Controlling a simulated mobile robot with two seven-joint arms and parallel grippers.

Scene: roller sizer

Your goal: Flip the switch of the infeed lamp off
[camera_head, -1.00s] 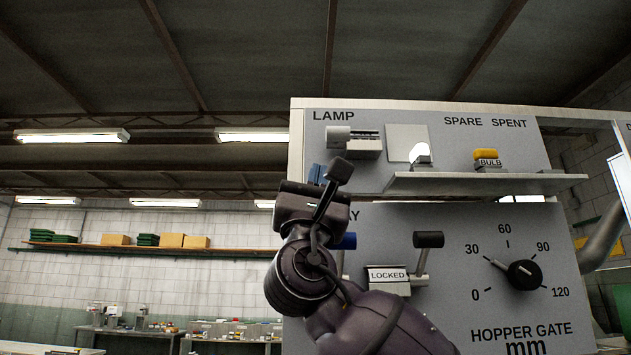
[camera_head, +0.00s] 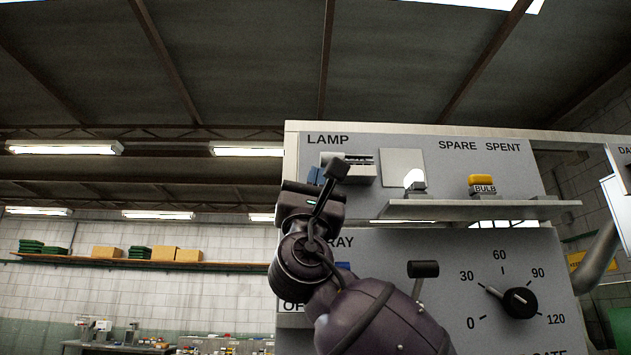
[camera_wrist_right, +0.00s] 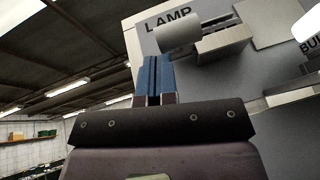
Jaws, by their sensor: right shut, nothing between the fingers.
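The LAMP control sits under the word LAMP at the panel's upper left: a pale housing block (camera_head: 361,174) with a light grey cylinder at its left end. The cylinder (camera_wrist_right: 178,35) shows clearly in the right wrist view, but my arm partly hides it in the head view. My right gripper (camera_head: 316,176) is in front of the panel's left edge, near the LAMP control. Its blue fingertips (camera_wrist_right: 153,62) are together and empty, just below and left of the cylinder, with no clear contact. My left gripper is out of view.
A shelf (camera_head: 470,208) juts out right of the lamp control, with a white bulb (camera_head: 414,179) and yellow-topped item (camera_head: 482,184) above it. Below are a black-handled lever (camera_head: 423,269) and the hopper gate dial (camera_head: 519,302). Left of the panel is open.

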